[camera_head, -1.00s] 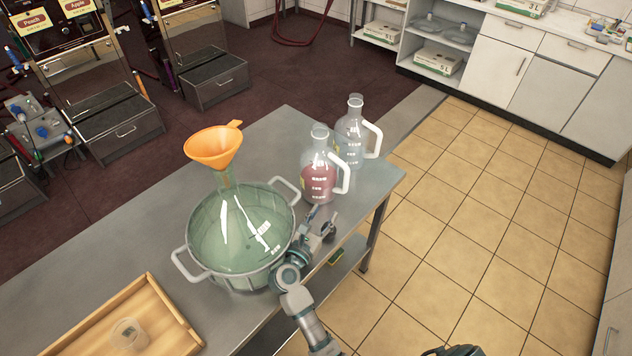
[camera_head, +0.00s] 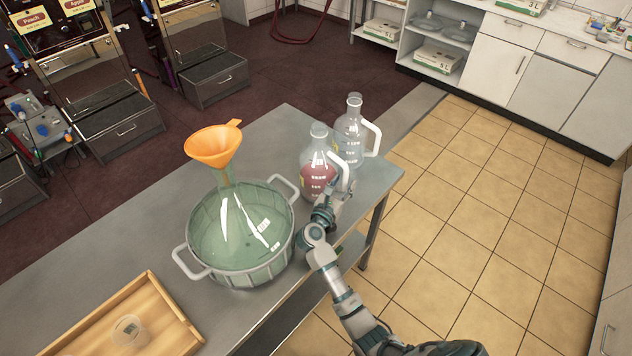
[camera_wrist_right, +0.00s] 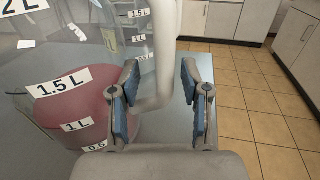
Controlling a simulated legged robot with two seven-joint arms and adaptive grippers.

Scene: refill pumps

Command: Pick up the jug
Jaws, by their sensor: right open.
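A clear jug with red liquid (camera_head: 313,184) and a white handle stands upright on the metal table. A second jug, clear with a white handle (camera_head: 352,130), stands just behind it to the right. My right gripper (camera_head: 341,190) is at the front right of the red jug. In the right wrist view its two blue-padded fingers (camera_wrist_right: 157,98) are open, with the lower part of the white handle (camera_wrist_right: 155,95) between them. The red jug (camera_wrist_right: 72,110) fills the left of that view, with volume labels. My left gripper is not in view.
A large green-grey pot (camera_head: 255,268) holds a flask with an orange funnel (camera_head: 213,146), left of my right arm. A wooden tray (camera_head: 182,318) with a small cup (camera_head: 130,331) is at the lower left. The metal table (camera_head: 120,255) ends just right of the jugs.

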